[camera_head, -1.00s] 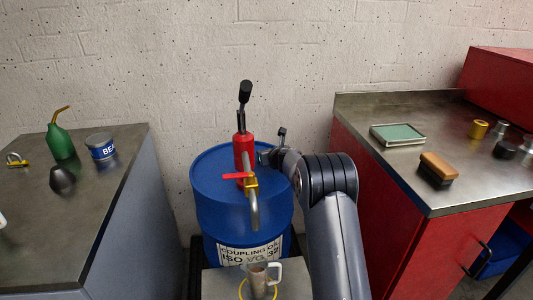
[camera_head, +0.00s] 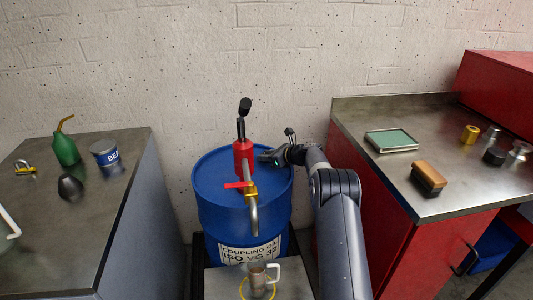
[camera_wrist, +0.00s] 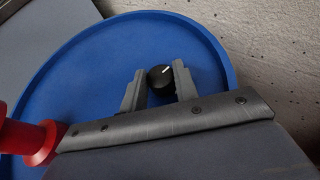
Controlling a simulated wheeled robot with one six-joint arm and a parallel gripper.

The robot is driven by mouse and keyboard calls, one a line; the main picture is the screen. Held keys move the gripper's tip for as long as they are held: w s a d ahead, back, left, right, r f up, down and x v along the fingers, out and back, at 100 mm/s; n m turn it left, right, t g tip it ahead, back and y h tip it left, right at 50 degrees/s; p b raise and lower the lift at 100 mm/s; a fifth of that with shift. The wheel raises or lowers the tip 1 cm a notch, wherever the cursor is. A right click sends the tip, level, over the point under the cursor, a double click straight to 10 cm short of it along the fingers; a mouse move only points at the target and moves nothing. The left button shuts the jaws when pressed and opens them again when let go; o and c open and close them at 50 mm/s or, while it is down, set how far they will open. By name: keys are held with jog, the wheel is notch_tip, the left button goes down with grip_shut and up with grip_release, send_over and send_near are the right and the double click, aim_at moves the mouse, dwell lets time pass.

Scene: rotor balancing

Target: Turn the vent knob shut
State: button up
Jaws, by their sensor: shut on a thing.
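The vent knob (camera_wrist: 161,78) is a small black round knob with a white pointer line, on the blue drum's top. In the wrist view it sits between the fingers of my gripper (camera_wrist: 158,84), which are shut on it. The pointer line slants up to the right. In the head view my gripper (camera_head: 268,157) is low over the right part of the lid, and it hides the knob. The blue drum (camera_head: 222,212) stands upright between two benches. A red pump (camera_head: 243,158) with a black handle and brass spout rises from its lid, left of my gripper.
A metal mug (camera_head: 257,280) stands below the spout on a grey platform. The left bench (camera_head: 70,235) holds a green oil can and a tin. The right bench (camera_head: 440,205) holds a brush, a green-topped tray and metal parts. A wall is close behind.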

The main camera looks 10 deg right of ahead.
jog(key=shift+n+g+y, duration=0.4)
jog(key=shift+n+y, duration=0.1)
jog(key=shift+n, duration=0.1)
jog(key=o, duration=1)
jog(key=shift+c, duration=0.2)
jog(key=v, duration=1.1)
jog(key=shift+w, duration=0.1)
jog(key=shift+a, duration=0.15)
jog(key=x, duration=1)
jog(key=shift+w+a+f, duration=0.15)
jog(key=shift+w, duration=0.1)
